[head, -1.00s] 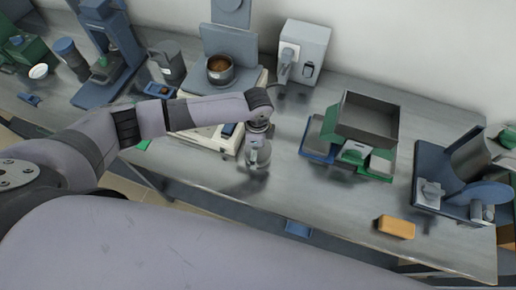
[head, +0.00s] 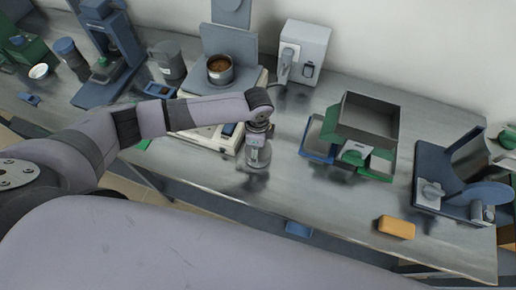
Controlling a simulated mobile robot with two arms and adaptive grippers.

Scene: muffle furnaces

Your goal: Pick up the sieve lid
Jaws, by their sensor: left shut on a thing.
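My left gripper (head: 257,152) points down over the bench between the white-based machine and the green and grey device. It is shut on a small grey round thing (head: 257,162), which looks like the sieve lid. The fingers and wrist hide much of it, and I cannot tell whether it touches the bench. My right gripper is not in view.
A metal bench (head: 330,205) carries everything. A machine with a round pot (head: 220,68) stands behind my left arm. A green and grey device with a square hopper (head: 367,118) is to the right. An orange block (head: 396,227) lies near the front edge.

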